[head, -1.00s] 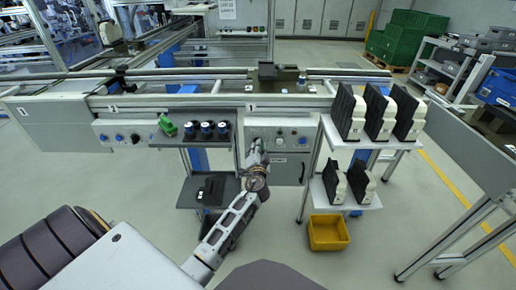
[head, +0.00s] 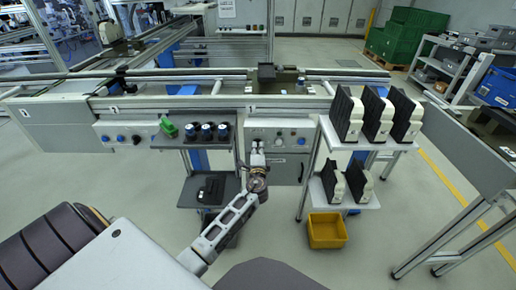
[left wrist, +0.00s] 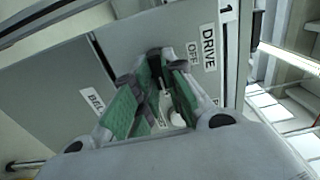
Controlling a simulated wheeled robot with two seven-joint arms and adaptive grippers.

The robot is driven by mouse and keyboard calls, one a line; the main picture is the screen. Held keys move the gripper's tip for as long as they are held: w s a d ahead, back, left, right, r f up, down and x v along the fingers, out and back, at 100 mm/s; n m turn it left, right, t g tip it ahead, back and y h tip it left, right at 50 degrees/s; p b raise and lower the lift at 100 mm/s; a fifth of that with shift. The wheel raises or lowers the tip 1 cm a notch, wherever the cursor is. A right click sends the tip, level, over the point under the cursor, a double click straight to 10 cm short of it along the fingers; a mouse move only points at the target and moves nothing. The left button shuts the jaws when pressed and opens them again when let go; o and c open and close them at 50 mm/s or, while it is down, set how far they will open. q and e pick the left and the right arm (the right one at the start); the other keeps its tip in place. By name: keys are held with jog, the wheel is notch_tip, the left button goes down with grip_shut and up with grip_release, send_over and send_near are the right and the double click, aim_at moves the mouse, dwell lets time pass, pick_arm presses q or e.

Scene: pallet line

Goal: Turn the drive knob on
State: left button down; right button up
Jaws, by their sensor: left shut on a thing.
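My left gripper (head: 257,146) is at the front of the grey control panel (head: 293,134) under the conveyor line. It covers the drive knob in the head view. In the left wrist view, my left gripper (left wrist: 155,72) has its green-padded fingers around the dark drive knob (left wrist: 155,57) and is shut on it. The DRIVE label (left wrist: 208,42) and the OFF label (left wrist: 193,56) are beside the fingers. The knob is partly hidden, and I cannot tell its setting. My right gripper is not in view.
A rack (head: 350,144) with black-and-cream blocks stands close on the right. A yellow bin (head: 326,231) is on the floor below it.

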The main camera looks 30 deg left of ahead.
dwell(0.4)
pick_arm(q)
jog(key=c, duration=1.5)
grip_release()
jog(key=shift+s+d, duration=0.15)
jog(key=shift+v, duration=5.85)
